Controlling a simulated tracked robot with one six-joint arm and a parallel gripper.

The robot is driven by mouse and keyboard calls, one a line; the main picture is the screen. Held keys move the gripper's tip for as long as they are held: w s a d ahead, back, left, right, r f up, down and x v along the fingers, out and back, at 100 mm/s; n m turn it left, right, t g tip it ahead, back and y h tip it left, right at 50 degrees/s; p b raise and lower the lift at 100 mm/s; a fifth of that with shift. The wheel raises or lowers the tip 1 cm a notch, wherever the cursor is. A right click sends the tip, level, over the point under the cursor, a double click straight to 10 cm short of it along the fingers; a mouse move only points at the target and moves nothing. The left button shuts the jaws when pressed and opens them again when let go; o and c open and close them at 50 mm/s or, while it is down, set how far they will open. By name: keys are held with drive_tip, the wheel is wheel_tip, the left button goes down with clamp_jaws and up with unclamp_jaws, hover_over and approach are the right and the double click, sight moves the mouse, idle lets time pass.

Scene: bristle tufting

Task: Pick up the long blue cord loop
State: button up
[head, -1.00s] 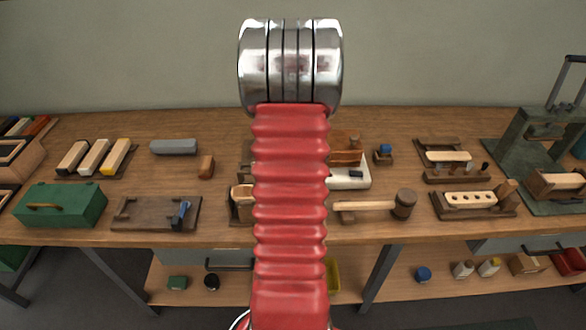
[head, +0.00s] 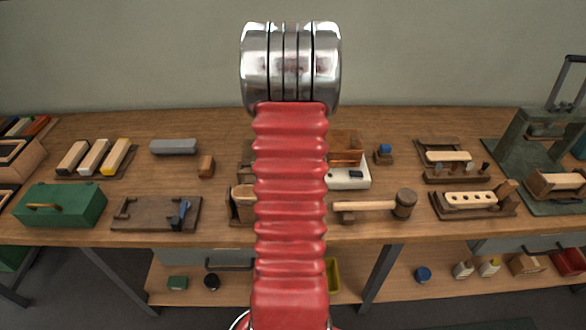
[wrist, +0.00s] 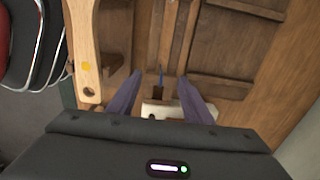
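A thin upright blue sliver (wrist: 161,72) shows in the wrist view above a small dark brown block (wrist: 158,91); it may be part of the blue cord loop, but it is too small to tell. My gripper (wrist: 160,78) is open, with its two dark fingers apart and the sliver lying between them in the picture. I see no contact. In the head view my gripper is hidden behind my red arm. No clear long blue loop shows there; a small blue piece (head: 182,212) is on the left wooden board (head: 140,213).
In the wrist view a pale wooden handle (wrist: 84,45) stands close to the left finger, and a white block (wrist: 162,109) lies below the fingertips. In the head view a mallet (head: 403,203) and a green box (head: 60,205) are on the crowded bench (head: 230,130).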

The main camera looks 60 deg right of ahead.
drive_tip(key=c, duration=0.7)
drive_tip(key=shift+r, duration=0.1)
wheel_tip(320, 180, up, 10)
drive_tip(key=shift+f, duration=0.1)
drive_tip(key=shift+s+a, duration=0.1)
idle(0.8)
